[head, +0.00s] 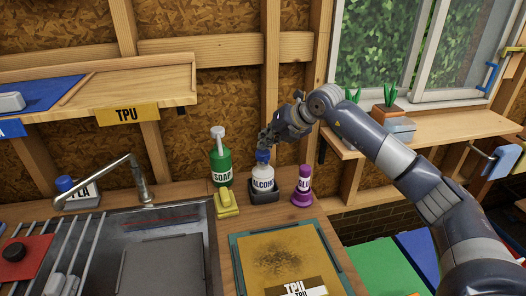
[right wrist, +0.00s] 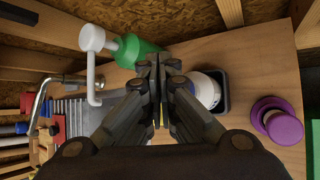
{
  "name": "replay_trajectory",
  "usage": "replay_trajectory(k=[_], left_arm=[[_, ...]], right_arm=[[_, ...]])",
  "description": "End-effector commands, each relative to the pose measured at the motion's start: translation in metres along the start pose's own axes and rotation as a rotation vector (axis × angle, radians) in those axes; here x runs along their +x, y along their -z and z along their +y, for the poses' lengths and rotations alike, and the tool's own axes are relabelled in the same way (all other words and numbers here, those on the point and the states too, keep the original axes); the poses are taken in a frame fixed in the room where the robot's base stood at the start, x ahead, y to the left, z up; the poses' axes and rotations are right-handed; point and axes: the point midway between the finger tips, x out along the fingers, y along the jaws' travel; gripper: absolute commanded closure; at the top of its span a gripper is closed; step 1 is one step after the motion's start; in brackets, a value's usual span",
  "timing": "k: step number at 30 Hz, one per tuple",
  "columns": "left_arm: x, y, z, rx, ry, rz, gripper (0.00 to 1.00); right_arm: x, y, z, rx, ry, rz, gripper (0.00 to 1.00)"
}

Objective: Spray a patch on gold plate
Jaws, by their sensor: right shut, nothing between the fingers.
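The gold plate (head: 253,277) lies on the bench at the bottom centre of the head view, on a teal-edged base, with a dark speckled patch (head: 285,250) and a TPU label. A white alcohol bottle (head: 262,184) with a blue top stands upright in a dark holder behind the plate. My right gripper (head: 267,139) is just above the bottle's blue top. In the right wrist view its fingers (right wrist: 161,78) are closed together and empty, beside the white bottle (right wrist: 207,90); contact cannot be told. My left gripper is out of view.
A green soap bottle (head: 220,163) and yellow sponge (head: 228,205) stand left of the alcohol. A purple glue bottle (head: 303,188) is close on its right. A sink (head: 178,220) with a tap (head: 135,170) lies left. A shelf with plants (head: 388,95) is at right.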

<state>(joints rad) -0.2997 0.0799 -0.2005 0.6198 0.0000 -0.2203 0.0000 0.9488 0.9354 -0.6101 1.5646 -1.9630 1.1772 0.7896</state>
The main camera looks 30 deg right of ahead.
Motion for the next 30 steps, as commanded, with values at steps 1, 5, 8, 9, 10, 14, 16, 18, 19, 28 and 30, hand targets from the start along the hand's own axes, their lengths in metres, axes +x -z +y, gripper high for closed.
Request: replay_trajectory(k=[1,5,8,9,10,14,16,18,19,28,30], left_arm=[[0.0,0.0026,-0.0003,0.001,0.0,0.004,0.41],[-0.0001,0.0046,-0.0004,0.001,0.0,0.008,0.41],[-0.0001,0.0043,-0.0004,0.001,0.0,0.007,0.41],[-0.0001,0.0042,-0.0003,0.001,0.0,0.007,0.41],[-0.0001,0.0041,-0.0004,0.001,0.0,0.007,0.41],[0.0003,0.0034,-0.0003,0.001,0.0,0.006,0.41],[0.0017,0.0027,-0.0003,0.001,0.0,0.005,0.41],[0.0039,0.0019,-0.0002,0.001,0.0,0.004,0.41],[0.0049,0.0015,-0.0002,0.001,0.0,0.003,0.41],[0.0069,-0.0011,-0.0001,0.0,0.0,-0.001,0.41],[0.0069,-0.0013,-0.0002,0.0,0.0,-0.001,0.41]], right_arm=[[0.0,0.0,0.0001,0.0,0.0,0.0,1.0],[0.0,0.0,0.0001,0.0,0.0,0.0,1.0],[0.0,0.0,0.0001,0.0,0.0,0.0,1.0],[0.0,0.0,0.0002,0.0,0.0,0.0,1.0],[0.0,0.0,0.0002,0.0,0.0,0.0,1.0],[0.0003,0.0002,-0.0001,0.0,0.0,0.0,1.0],[0.0014,0.0011,-0.0009,0.0,0.0,0.0,1.0],[0.0033,0.0026,-0.0023,0.0,0.0,0.0,1.0],[0.0041,0.0032,-0.0029,0.0,0.0,0.0,1.0],[0.0062,0.005,-0.0046,0.0,0.001,0.001,1.0],[0.0062,0.0051,-0.0047,0.0,0.001,0.001,1.0]])
